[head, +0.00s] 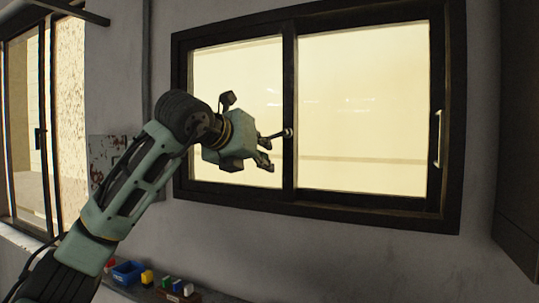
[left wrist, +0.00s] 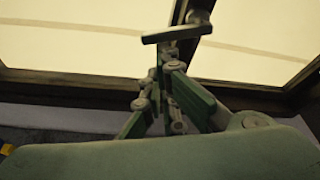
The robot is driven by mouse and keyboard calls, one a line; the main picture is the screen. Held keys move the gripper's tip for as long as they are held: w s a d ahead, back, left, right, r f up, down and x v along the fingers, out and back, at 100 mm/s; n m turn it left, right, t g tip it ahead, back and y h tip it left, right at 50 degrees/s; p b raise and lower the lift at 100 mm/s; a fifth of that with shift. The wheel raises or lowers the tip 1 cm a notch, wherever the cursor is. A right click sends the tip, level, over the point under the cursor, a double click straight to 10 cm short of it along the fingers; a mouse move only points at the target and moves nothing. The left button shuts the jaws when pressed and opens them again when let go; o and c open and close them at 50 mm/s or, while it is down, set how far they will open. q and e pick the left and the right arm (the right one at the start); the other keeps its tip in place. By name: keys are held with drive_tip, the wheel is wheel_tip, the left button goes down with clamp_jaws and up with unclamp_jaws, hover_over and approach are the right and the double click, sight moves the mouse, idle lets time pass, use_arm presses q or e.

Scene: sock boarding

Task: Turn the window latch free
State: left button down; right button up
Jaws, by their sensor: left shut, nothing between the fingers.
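The window latch (head: 288,132) is a small grey metal handle on the dark middle stile of the sliding window (head: 318,14). In the left wrist view the latch handle (left wrist: 178,34) is a bar lying nearly level, with its mount at the stile behind it. My left gripper (head: 268,161) is in front of the left pane, just left of the stile and slightly below the latch. It is shut and empty. In the left wrist view its fingertips (left wrist: 172,66) appear right below the latch bar; whether they touch it I cannot tell. My right gripper is out of view.
A pale upright handle (head: 437,140) is at the window's right side. Below on the left, a blue bin (head: 127,271) and several small coloured items (head: 177,286) sit on a ledge. A dark cabinet (head: 519,130) stands at the right edge. The wall below the window is clear.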

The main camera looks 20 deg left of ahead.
use_arm(q)
drive_tip(key=shift+a+r+m+y, duration=0.1)
drive_tip(key=shift+a+m+y, duration=0.05)
drive_tip(key=shift+m+y, duration=0.15)
drive_tip(key=shift+r, duration=0.15)
drive_tip(key=shift+r+p, duration=0.6)
drive_tip(key=shift+r, duration=0.15)
